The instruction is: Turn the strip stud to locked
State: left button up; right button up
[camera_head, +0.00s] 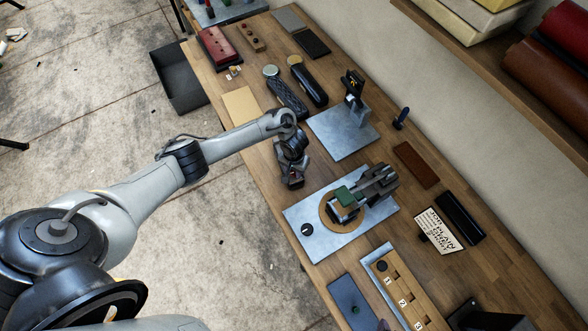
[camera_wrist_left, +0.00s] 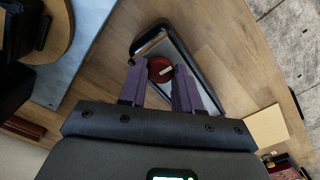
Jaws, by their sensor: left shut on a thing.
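My left gripper (camera_head: 291,182) reaches down beside the near-left edge of the metal plate in the head view. In the left wrist view its two purple-grey fingers (camera_wrist_left: 160,88) stand on either side of a round red stud (camera_wrist_left: 159,69) and are shut on it. The stud has a small pale mark on its face. It sits on a narrow strip (camera_wrist_left: 180,62) with a dark rounded rim. In the head view my arm and gripper hide most of the strip. Whether the stud stands at locked cannot be read.
The metal plate (camera_head: 293,213) carries a wooden disc, a black knob (camera_head: 307,229) and a grey clamp-like fixture (camera_head: 372,187) with a green pad. A second plate (camera_head: 342,140) with a black upright stands behind. A numbered wooden board (camera_head: 403,291) lies in front.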

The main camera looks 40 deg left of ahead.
pick_arm(q)
jog(key=m+p, duration=0.1)
jog(key=m, duration=0.2)
jog(key=shift+r+m+p, duration=0.1)
jog(key=shift+m+p, duration=0.2)
jog(key=m, duration=0.4)
jog(key=shift+m+p, duration=0.3)
jog(key=shift+p, duration=0.05)
jog(key=m, duration=0.4)
jog(key=shift+m, duration=0.3)
jog(key=m+b, duration=0.1)
jog(key=m, duration=0.3)
jog(key=shift+m, duration=0.3)
jog(key=o, duration=1.1)
jog(key=shift+c, duration=0.2)
